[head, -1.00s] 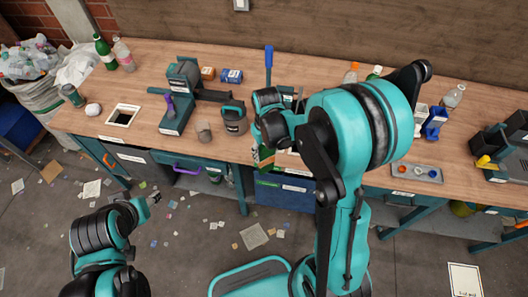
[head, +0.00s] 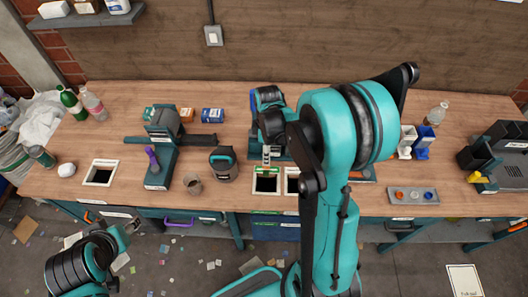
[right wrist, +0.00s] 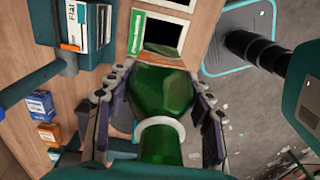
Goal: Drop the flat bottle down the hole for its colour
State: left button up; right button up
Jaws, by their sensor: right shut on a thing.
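The green bottle (right wrist: 165,88) with a white ring is in my right gripper (right wrist: 160,110), its fingers closed on both sides of it. The bottle's far end overlaps the near edge of a dark square hole (right wrist: 163,35) in the right wrist view. A green label lies along that hole's frame (right wrist: 137,33). In the head view my right gripper (head: 266,155) is just behind the green-labelled hole (head: 267,184), and I cannot make out the bottle there. A second hole (head: 292,184) sits beside it. My left gripper (head: 133,224) is low at left, too small to judge.
A third hole (head: 101,173) is at the bench's left. A dark canister (head: 223,163) and a small cup (head: 193,184) stand left of my right gripper. A grey tray (head: 413,196) lies at right. Green (head: 71,103) and clear (head: 93,103) bottles stand at back left.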

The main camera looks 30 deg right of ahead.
notch_tip(320, 180, down, 13)
jog(key=b, duration=1)
jog(key=shift+s+r, duration=0.1)
jog(key=shift+s, duration=0.05)
jog(key=o, duration=1.3)
notch_tip(320, 180, up, 12)
jog(key=shift+r, duration=0.1)
